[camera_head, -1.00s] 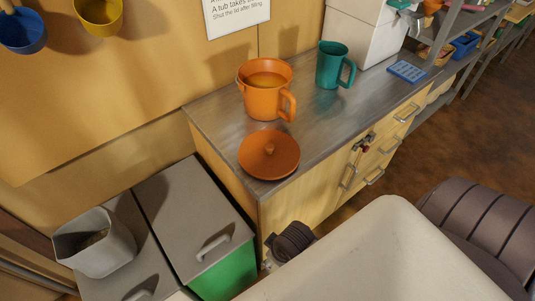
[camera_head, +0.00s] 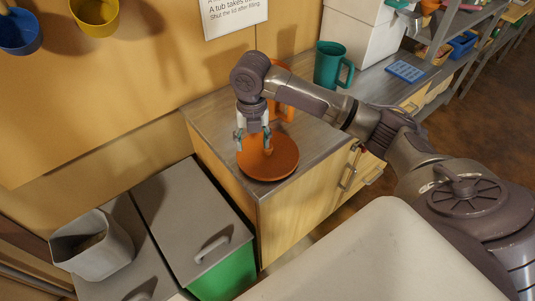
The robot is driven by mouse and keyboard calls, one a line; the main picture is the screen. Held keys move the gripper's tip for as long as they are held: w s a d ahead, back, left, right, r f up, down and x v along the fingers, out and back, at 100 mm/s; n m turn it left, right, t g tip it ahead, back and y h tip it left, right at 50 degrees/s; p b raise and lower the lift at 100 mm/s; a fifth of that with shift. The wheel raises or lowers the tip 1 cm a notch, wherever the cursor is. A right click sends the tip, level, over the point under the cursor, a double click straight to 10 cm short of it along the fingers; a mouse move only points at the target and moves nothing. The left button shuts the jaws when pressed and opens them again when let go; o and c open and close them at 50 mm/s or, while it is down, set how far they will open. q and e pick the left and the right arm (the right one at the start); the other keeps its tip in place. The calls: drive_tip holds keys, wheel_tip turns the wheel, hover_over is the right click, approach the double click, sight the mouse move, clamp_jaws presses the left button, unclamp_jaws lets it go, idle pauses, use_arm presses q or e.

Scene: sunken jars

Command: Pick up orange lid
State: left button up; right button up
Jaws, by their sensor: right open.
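The orange lid (camera_head: 277,165) lies flat near the front corner of the metal-topped counter (camera_head: 207,117). My right gripper (camera_head: 253,145) points down over the lid, with its open fingers around the place of the lid's central knob. The knob is mostly hidden by the fingers, and I cannot tell whether they touch it. The orange jug (camera_head: 285,112) stands just behind the lid, largely hidden by my right arm. My left gripper is out of view.
A teal mug (camera_head: 328,64) stands farther back on the counter, near a blue pad (camera_head: 405,71). Grey-lidded bins (camera_head: 185,215) stand left of the counter, with a grey tub (camera_head: 92,247) on one. Blue (camera_head: 20,35) and yellow (camera_head: 97,15) cups hang on the wall.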

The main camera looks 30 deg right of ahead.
drive_tip(key=w+d+r+n, duration=0.2)
drive_tip(key=d+r+n, duration=0.1)
drive_tip(key=d+r, duration=0.3)
drive_tip(key=p, duration=0.1)
hover_over(268, 152)
drive_tip(key=w+d, duration=0.1)
drive_tip(key=w, duration=0.1)
wheel_tip(268, 152, down, 8)
drive_tip(key=shift+r, duration=0.15)
drive_tip(key=f, duration=0.1)
drive_tip(key=f+p, duration=0.1)
drive_tip(key=f, duration=0.1)
drive_tip(key=f+p, duration=0.1)
drive_tip(key=shift+s+a+f, duration=0.1)
drive_tip(key=shift+s+f, duration=0.2)
drive_tip(key=shift+f, duration=0.45)
drive_tip(key=shift+c, duration=0.3)
clamp_jaws()
